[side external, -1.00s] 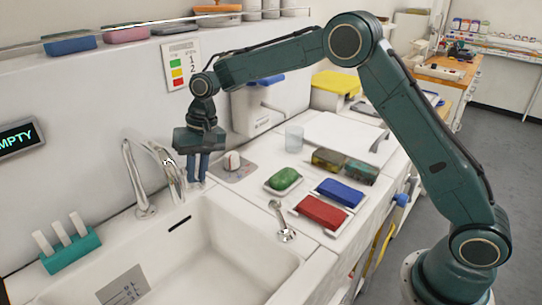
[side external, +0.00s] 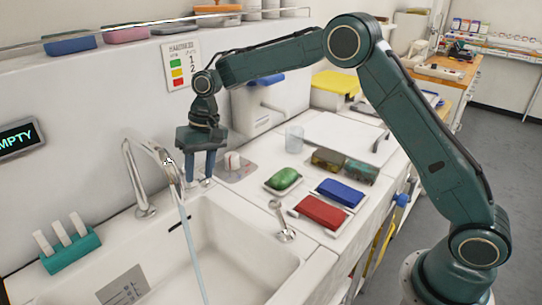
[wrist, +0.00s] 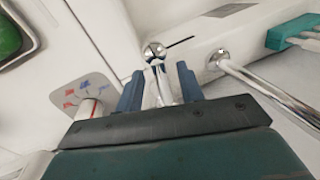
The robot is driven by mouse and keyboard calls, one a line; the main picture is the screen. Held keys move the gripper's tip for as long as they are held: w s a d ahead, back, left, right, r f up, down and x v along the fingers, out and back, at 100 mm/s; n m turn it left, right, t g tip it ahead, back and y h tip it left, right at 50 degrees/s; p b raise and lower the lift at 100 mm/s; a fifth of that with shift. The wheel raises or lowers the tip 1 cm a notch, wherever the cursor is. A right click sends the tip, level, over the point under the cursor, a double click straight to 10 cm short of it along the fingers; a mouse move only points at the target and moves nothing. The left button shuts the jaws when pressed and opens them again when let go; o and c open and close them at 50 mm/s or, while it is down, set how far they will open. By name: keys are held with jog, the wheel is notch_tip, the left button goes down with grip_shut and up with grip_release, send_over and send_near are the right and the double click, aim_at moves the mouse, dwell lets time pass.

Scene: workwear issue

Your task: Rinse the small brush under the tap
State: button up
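The tap (side external: 140,177) is a chrome spout over the left side of the sink (side external: 235,232); a stream of water (side external: 192,245) runs from it into the basin. My gripper (side external: 204,175) points down behind the sink's back rim, empty. In the wrist view its two blue fingers (wrist: 160,88) are apart, with a chrome lever with a round end (wrist: 154,52) showing between them. I cannot tell whether they touch it. Three white handles stand in a teal holder (side external: 72,252) at the sink's left; I cannot tell which, if any, is the small brush.
A white knob (side external: 233,160) on a marked plate stands right of my gripper. A green item in a dish (side external: 284,179), a red block (side external: 321,212) and a blue block (side external: 340,192) lie on the right counter. A chrome fitting (side external: 282,222) stands on the sink's right rim.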

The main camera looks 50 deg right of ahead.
jog(key=v, duration=1.1)
jog(key=shift+r, duration=0.4)
jog(key=shift+d, duration=0.1)
jog(key=shift+r, duration=0.1)
